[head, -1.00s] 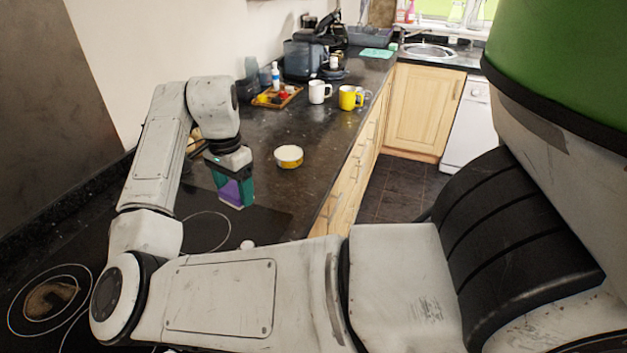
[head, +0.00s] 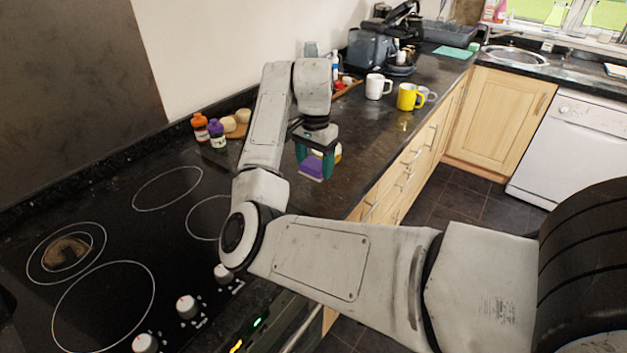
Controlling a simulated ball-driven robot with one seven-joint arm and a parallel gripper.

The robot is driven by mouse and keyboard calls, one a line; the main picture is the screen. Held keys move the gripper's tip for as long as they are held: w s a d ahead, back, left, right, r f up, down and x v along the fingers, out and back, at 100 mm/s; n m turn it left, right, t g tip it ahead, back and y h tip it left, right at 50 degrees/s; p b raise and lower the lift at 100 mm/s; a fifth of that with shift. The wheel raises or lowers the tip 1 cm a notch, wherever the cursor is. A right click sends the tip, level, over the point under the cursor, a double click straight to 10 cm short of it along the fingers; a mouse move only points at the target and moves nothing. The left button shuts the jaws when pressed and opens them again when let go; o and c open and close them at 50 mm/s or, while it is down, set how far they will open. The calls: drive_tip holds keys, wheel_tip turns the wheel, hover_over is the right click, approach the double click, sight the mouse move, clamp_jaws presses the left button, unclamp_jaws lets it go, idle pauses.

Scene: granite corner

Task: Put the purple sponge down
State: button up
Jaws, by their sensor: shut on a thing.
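The purple sponge (head: 311,168) is between the green fingers of my gripper (head: 314,164). My gripper points down and is shut on it. The sponge is over the dark granite counter, just beyond the hob's right side. I cannot tell whether its underside touches the counter. A round tin with a yellow side (head: 337,153) is mostly hidden behind my gripper.
A white mug (head: 376,87) and a yellow mug (head: 408,97) stand farther back. An orange-capped bottle (head: 200,127) and a purple-capped bottle (head: 216,134) stand near the wall. The hob (head: 120,215) lies left. Counter between gripper and mugs is clear.

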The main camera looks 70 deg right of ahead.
hover_over(312, 188)
wheel_tip(312, 188, down, 5)
drive_tip(key=shift+f+p, duration=0.1)
drive_tip(key=shift+p, duration=0.2)
drive_tip(key=shift+d+f, duration=0.1)
drive_tip(key=shift+f, duration=1.45)
drive_tip(key=shift+f, duration=0.1)
drive_tip(key=o, duration=0.9)
drive_tip(key=shift+o, duration=0.2)
wheel_tip(312, 188, up, 12)
